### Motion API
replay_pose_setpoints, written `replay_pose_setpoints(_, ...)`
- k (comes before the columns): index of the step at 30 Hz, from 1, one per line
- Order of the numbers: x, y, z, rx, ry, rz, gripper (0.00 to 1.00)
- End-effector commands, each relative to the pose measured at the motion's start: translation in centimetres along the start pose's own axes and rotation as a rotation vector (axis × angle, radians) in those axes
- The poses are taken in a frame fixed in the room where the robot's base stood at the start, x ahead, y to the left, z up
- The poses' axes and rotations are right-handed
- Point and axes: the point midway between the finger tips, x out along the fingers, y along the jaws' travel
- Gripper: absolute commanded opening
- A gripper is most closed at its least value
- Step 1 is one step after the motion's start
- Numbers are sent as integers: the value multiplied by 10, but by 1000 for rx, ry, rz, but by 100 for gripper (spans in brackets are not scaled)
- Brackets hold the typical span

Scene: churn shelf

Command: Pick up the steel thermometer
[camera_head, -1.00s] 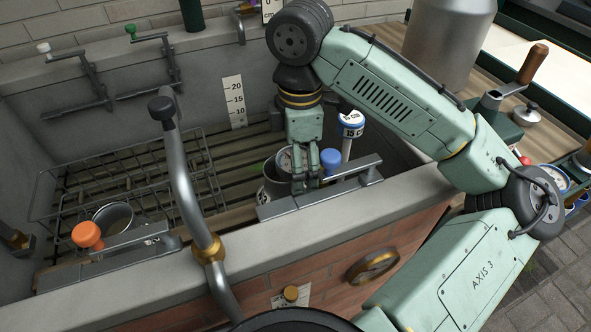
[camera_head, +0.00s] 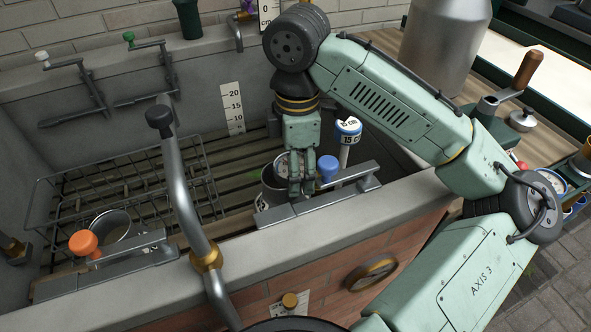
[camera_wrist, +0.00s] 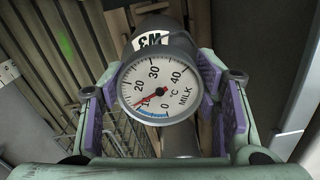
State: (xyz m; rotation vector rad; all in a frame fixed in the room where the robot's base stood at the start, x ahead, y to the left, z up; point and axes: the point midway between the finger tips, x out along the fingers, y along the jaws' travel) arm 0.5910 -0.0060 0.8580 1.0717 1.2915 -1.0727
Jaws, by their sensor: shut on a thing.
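The steel thermometer (camera_wrist: 158,86) fills the middle of the wrist view. Its round white dial reads MILK and °C, with a red needle and a blue band. My gripper (camera_wrist: 165,110) has its purple-padded fingers on either side of it, shut on the thermometer. In the head view my gripper (camera_head: 300,182) points down inside the stone trough, and part of the dial (camera_head: 281,165) shows beside the fingers. A grey steel can (camera_head: 271,193) stands right under and beside the fingers, partly hidden. The thermometer's lower end is hidden.
A blue-knobbed lever (camera_head: 328,170) on the trough's front rim is very close to my gripper. A wire rack (camera_head: 75,205) and a bent steel pipe (camera_head: 186,190) are to the left.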

Motion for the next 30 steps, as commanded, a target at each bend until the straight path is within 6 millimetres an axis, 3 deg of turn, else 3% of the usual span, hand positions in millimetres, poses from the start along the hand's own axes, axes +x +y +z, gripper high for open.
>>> replay_pose_setpoints(8,-27,1,0,1,-3,3,24)
replay_pose_setpoints(21,-113,0,1,3,-3,3,24)
replay_pose_setpoints(30,-158,0,1,2,-2,2,24)
